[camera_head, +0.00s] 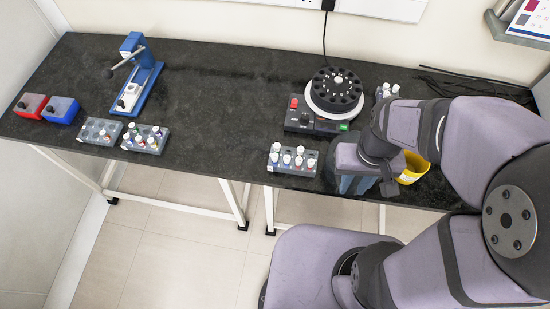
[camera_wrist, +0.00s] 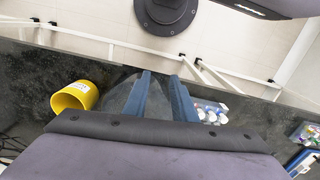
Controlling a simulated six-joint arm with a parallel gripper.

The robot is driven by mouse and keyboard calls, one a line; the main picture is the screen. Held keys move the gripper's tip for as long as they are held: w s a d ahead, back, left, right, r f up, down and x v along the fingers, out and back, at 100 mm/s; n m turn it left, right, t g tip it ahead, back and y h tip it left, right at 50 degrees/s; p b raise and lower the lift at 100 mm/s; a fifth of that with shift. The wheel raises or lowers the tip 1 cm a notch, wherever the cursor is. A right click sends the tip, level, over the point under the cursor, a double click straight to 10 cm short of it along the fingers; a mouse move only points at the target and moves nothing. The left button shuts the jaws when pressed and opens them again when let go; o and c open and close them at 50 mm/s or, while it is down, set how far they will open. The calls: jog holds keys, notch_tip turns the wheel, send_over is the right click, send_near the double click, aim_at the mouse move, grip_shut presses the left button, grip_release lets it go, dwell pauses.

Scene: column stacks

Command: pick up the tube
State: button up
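Several white-capped tubes (camera_head: 287,158) stand in a grey rack (camera_head: 280,169) near the front edge of the black bench. They also show in the wrist view as white-capped tubes (camera_wrist: 211,117) just right of my fingers. More capped tubes (camera_head: 157,131) stand in a rack at the left, and a few in a small rack (camera_head: 381,99) at the back right. I cannot tell which tube is meant. My gripper (camera_wrist: 160,76) points down beside the front rack, its two blue fingers apart with nothing seen between them. In the head view, my arm partly hides it.
A black round rotor device (camera_head: 314,127) with red and green buttons stands behind the front rack. A yellow container (camera_head: 414,170) is close beside my gripper. A blue stand (camera_head: 146,86), a red box (camera_head: 31,105) and a blue box (camera_head: 60,108) are at the left. The bench's middle is clear.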

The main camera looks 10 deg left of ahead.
jog(key=a+f+n+g+h+p, duration=0.1)
jog(key=a+f+n+p, duration=0.3)
jog(key=a, duration=0.7)
jog(key=w+a+r+m, duration=0.1)
jog(key=w+a+m, duration=0.1)
jog(key=w+a, duration=0.1)
jog(key=w+a+r+m+t+b, duration=0.1)
jog(key=w+a+m, duration=0.2)
jog(key=w+a+r+m+y+b, duration=0.1)
jog(key=w+a+m, duration=0.1)
jog(key=w+a, duration=0.1)
jog(key=shift+w+m, duration=0.35)
jog(key=shift+m, duration=0.05)
jog(key=shift+w+a+r+m, duration=0.1)
jog(key=shift+w+a+m, duration=0.1)
jog(key=shift+m, duration=0.8)
jog(key=m, duration=0.5)
jog(key=shift+s+d, duration=0.1)
jog(key=shift+d, duration=0.05)
